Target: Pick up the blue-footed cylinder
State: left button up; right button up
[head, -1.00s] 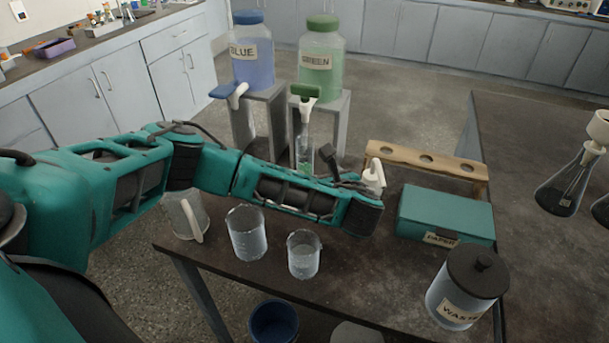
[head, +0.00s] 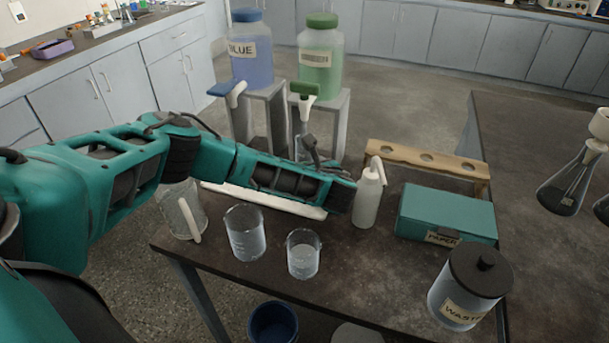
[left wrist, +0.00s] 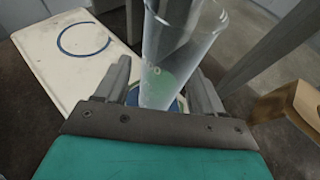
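The blue-footed cylinder is a tall clear vessel (left wrist: 178,45) in the left wrist view, with part of its blue foot (left wrist: 133,97) showing low between the fingers. Its lower part looks green. In the head view it stands below the green tap, its upper part (head: 303,125) showing and the rest hidden behind my left arm. My left gripper (left wrist: 160,82) is open, one finger on each side of the cylinder, with small gaps visible. In the head view the left gripper (head: 316,155) is at the table's far edge. My right gripper is not in view.
A white board (head: 290,206) with a blue ring lies under my arm. Two beakers (head: 245,235) (head: 303,255), a jug (head: 182,212), a white bottle (head: 367,200), a teal box (head: 445,212), a wooden rack (head: 425,150) and a waste jar (head: 462,295) stand around.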

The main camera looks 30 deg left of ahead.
pick_arm(q)
jog(key=c, duration=1)
jog(key=shift+c, duration=0.4)
jog(key=shift+r, duration=0.25)
